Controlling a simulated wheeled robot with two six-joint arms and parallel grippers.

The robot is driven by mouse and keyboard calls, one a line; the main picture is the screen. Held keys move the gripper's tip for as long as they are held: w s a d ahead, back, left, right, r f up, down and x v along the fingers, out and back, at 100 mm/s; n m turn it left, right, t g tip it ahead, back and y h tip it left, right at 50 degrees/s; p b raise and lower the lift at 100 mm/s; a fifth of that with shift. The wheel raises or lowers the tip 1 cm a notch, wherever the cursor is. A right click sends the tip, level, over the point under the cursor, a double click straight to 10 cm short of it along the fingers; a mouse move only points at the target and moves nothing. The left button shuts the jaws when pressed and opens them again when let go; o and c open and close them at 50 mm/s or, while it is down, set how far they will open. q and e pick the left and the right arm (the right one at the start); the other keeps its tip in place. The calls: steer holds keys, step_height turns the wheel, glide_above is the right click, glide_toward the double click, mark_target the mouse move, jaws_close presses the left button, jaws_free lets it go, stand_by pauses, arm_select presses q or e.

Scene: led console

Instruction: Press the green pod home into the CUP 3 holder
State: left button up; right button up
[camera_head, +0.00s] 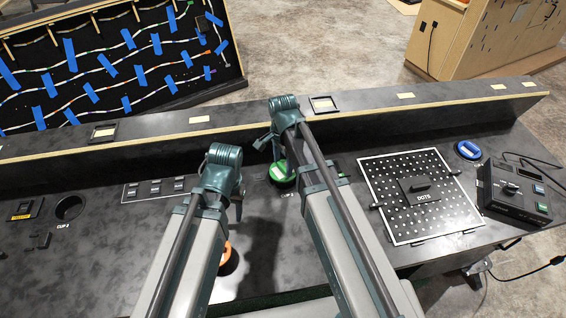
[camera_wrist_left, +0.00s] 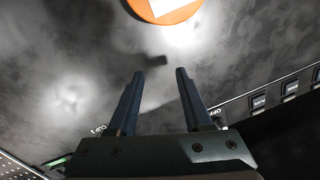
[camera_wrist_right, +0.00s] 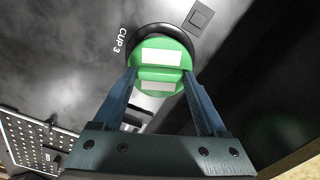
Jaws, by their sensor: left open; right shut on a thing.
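The green pod (camera_wrist_right: 163,50) has pale labels and sits at the CUP 3 holder. The holder's dark ring (camera_wrist_right: 188,40) shows around its far side in the right wrist view, beside the printed "CUP 3". My right gripper (camera_wrist_right: 160,75) is shut on the pod, one finger on each side. I cannot tell how deep the pod sits. In the head view the green pod (camera_head: 283,172) is partly hidden by my right arm. My left gripper (camera_wrist_left: 160,72) is open and empty over the black console, with an orange pod (camera_wrist_left: 170,10) ahead of it.
A perforated DOTS panel (camera_head: 450,218) lies right of my right arm, with a blue pod (camera_head: 468,150) and a black control box (camera_head: 513,192) beyond. An empty CUP 2 hole (camera_head: 69,208) is at the left. A raised ledge (camera_head: 400,113) runs along the back.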

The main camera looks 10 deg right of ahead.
mark_target(283, 167)
arm_select(q)
steer(key=shift+f+b, duration=1.35)
steer(key=shift+f, duration=0.05)
arm_select(e)
steer(key=shift+f, duration=1.4)
steer(key=o, duration=1.2)
arm_select(q)
steer(key=shift+r, duration=0.15)
arm_select(e)
steer(key=shift+r, duration=0.15)
arm_select(q)
step_height(283, 167, up, 14)
steer(key=p, duration=1.4)
steer(key=shift+f, duration=0.2)
arm_select(e)
step_height(283, 167, up, 14)
steer(key=shift+f, duration=0.25)
